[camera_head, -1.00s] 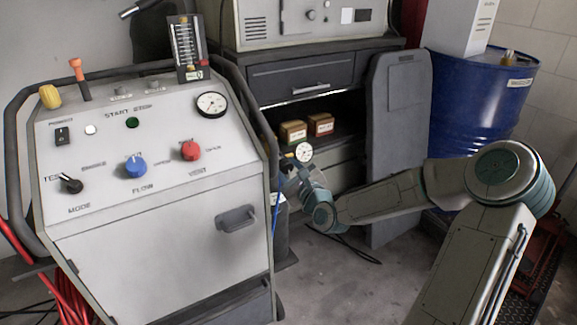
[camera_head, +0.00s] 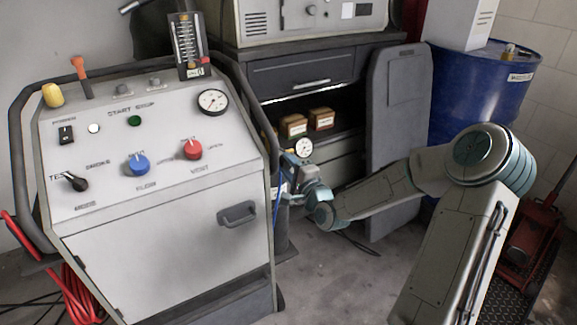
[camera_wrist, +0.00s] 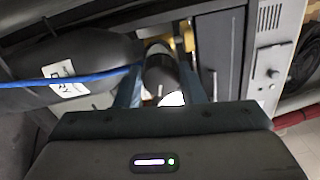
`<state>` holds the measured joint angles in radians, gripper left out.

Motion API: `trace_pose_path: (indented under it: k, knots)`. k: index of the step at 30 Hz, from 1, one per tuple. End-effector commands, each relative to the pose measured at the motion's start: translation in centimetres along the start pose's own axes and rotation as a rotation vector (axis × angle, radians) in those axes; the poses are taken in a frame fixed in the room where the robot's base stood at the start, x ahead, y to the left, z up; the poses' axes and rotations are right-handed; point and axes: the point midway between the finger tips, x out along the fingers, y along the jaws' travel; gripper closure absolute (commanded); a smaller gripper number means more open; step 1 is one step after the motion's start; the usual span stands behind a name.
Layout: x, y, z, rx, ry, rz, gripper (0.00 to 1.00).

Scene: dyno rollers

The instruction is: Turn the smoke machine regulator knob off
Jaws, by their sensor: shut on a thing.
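The smoke machine (camera_head: 160,235) is the grey cabinet with a sloped control panel at the left of the head view. A small white gauge (camera_head: 303,147) of the regulator shows just right of the cabinet, above a dark gas bottle (camera_head: 283,232). My gripper (camera_head: 298,188) is at the regulator below the gauge, and the knob is hidden there. In the wrist view my gripper (camera_wrist: 163,68) has its fingers on both sides of a dark round knob (camera_wrist: 160,74), shut on it. The knob's far side and its markings are hidden.
A blue hose (camera_wrist: 70,80) crosses the dark bottle (camera_wrist: 85,62) in the wrist view. A dark cabinet with an open door (camera_head: 397,135) stands behind my arm. A blue drum (camera_head: 480,95) and a red jack (camera_head: 535,230) are at the right.

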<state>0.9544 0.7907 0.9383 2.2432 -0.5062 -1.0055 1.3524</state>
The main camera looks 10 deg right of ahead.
Motion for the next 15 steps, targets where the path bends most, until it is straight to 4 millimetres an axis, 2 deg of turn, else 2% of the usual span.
trace_pose_path:
  k: [15]
  knots:
    - [0.07,0.11,-0.06,-0.494,-0.019,-0.005,0.87]
